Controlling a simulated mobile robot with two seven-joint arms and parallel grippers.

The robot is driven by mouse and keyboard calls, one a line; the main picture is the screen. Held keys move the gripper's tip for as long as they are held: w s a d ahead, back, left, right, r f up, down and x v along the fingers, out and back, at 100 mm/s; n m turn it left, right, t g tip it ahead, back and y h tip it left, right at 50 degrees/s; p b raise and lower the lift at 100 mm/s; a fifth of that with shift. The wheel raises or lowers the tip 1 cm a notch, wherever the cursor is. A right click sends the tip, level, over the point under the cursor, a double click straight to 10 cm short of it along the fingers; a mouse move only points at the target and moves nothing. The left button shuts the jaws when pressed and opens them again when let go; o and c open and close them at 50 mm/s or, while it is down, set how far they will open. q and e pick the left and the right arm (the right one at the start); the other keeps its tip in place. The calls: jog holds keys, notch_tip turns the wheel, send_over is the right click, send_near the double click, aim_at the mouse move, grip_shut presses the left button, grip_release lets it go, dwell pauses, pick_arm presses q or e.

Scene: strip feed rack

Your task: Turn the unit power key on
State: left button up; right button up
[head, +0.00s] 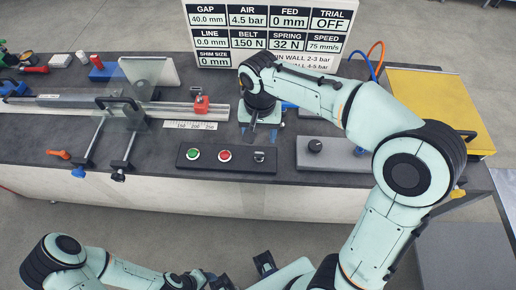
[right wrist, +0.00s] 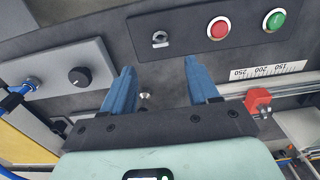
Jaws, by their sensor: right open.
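The power key switch (head: 258,157) is a small silver lock with a dark key slot, at the right end of a black control panel (head: 200,165). In the right wrist view the key switch (right wrist: 160,38) lies beyond my fingertips, apart from them. My right gripper (head: 262,134) points down behind the panel, just above the bench. In the wrist view the right gripper's blue fingers (right wrist: 160,68) are spread and empty. Dark parts of my left arm show at the bottom edge of the head view; its fingers are not clear.
A green button (head: 193,154) and a red button (head: 224,156) sit left of the key. A grey box with a black knob (head: 315,146) stands to the right. A rail with a red block (head: 201,104) lies behind left. The display board (head: 268,30) reads TRIAL OFF.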

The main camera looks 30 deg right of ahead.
aim_at(259, 153)
notch_tip(259, 153, down, 10)
jog(key=shift+r+b, duration=0.25)
jog(key=shift+b, duration=0.3)
jog(key=c, duration=1.1)
